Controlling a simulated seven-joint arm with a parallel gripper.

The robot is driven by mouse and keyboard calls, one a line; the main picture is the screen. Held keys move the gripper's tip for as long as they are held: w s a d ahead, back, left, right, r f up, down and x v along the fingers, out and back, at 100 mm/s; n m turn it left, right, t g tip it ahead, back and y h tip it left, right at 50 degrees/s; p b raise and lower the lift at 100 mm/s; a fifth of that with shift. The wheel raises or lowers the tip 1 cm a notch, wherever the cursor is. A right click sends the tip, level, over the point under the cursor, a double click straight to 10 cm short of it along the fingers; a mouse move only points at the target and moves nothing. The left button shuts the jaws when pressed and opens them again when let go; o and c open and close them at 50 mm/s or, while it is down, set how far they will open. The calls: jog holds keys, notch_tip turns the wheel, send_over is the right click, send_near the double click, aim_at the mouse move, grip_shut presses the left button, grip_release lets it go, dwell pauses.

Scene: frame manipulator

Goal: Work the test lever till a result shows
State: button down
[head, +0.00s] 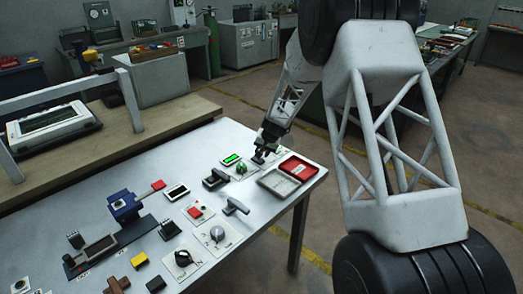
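My gripper (262,152) points down at the far right part of the grey table (150,175). It is over a small dark part on a light plate, and I cannot tell whether it touches it. The fingers are too small and dark to tell open from shut. Just left of it are a small display lit green (231,159) and a round green part (241,168). A black lever-like handle (215,179) and a dark T-shaped handle (235,206) stand nearer. No readable label shows which one is the test lever.
Right of my gripper lie a red tray (299,168) and a grey tray (278,183). Nearer are a red button (195,211), a grey dial (217,233), a black knob (183,259) and a blue vise-like device (124,205). A white framed instrument (52,124) sits on a wooden bench.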

jog(key=shift+s+d+f+t+y, duration=0.2)
jog(key=shift+s+f+t+y, duration=0.05)
jog(key=shift+s+t+y, duration=0.05)
dwell(0.4)
